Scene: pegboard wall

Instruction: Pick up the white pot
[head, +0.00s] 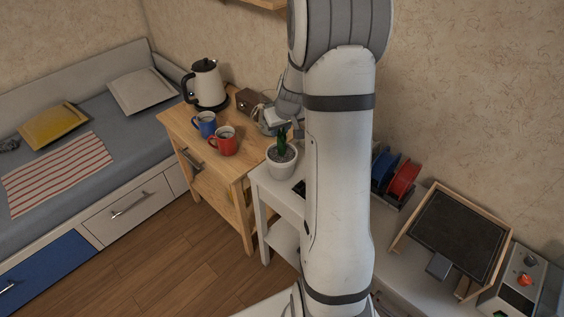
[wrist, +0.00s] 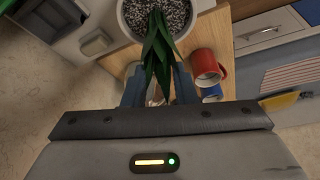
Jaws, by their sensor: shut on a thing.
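The white pot (head: 281,164) holds dark gravel and a green spiky plant (head: 281,142). In the head view it is upright at the corner of the white table, left of my arm. I cannot tell whether its base touches the table. In the wrist view the pot (wrist: 122,22) is at the top, with the leaves (wrist: 157,52) running back between my fingers. My gripper (wrist: 157,75) is shut on the plant of the white pot. The leaves hide the exact contact. In the head view my arm covers much of the gripper.
A blue mug (head: 205,124), a red mug (head: 223,141), a kettle (head: 206,85) and a brown box (head: 249,101) stand on the wooden table (head: 180,118), close to the pot. Red and blue spools (head: 403,180) stand right of my arm. Floor (head: 165,262) is clear in front.

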